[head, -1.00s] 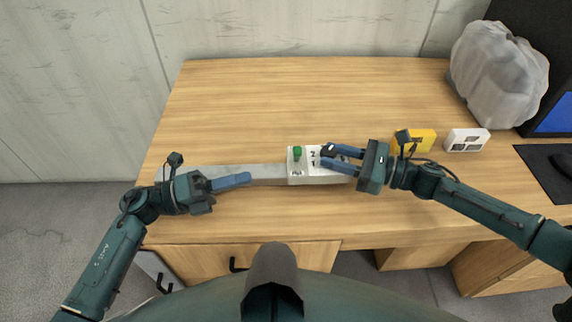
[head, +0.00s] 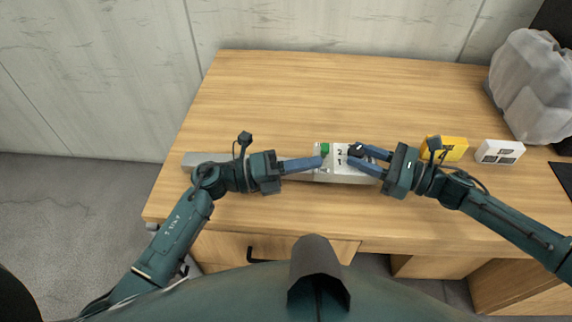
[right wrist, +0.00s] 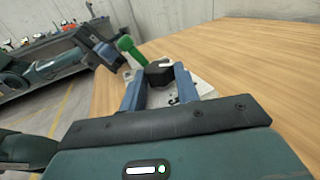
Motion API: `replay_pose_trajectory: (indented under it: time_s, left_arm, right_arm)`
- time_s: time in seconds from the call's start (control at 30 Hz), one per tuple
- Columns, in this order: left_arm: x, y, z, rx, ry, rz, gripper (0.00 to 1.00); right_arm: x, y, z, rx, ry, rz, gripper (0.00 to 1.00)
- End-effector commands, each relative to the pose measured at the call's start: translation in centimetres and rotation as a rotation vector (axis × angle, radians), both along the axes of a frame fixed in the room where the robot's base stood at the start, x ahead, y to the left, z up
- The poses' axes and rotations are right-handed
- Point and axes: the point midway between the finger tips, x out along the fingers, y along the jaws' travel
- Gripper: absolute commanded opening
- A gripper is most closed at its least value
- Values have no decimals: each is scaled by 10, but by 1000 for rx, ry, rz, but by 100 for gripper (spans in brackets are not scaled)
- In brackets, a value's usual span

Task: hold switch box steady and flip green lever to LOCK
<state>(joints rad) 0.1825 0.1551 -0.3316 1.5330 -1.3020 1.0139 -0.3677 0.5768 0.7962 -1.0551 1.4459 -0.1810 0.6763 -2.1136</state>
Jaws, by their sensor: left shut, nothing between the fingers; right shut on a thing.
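The white switch box (head: 342,160) sits on the wooden table, partly covered by my grippers. Its green lever (head: 325,148) stands up near the box's left end; it also shows in the right wrist view (right wrist: 129,50). The LOCK marking cannot be read. My right gripper (head: 354,157) is shut on a black knob (right wrist: 159,72) on the box. My left gripper (head: 322,162) is shut and empty, its tips at the box's left end, close beside the lever. I cannot tell whether they touch it.
A long grey bar (head: 198,158) lies left of the box, partly behind my left arm. A yellow box (head: 452,147) and a white block with dark sockets (head: 500,151) stand to the right, near a grey bag (head: 532,85). The table behind the box is clear.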

Motion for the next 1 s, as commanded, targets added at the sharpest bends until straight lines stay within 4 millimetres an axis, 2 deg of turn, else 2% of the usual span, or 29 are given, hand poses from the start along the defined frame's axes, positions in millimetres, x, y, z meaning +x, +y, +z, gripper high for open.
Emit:
replay_pose_trajectory:
  time_s: [0.2, 1.0]
  left_arm:
    - [3, -10, 1, 1, -1, 1, 0]
    - [6, -10, 5, 2, 75, 0, 0]
  right_arm:
    - [0, 0, -1, -1, 1, 0, 0]
    - [0, 0, -1, -1, 1, 0, 0]
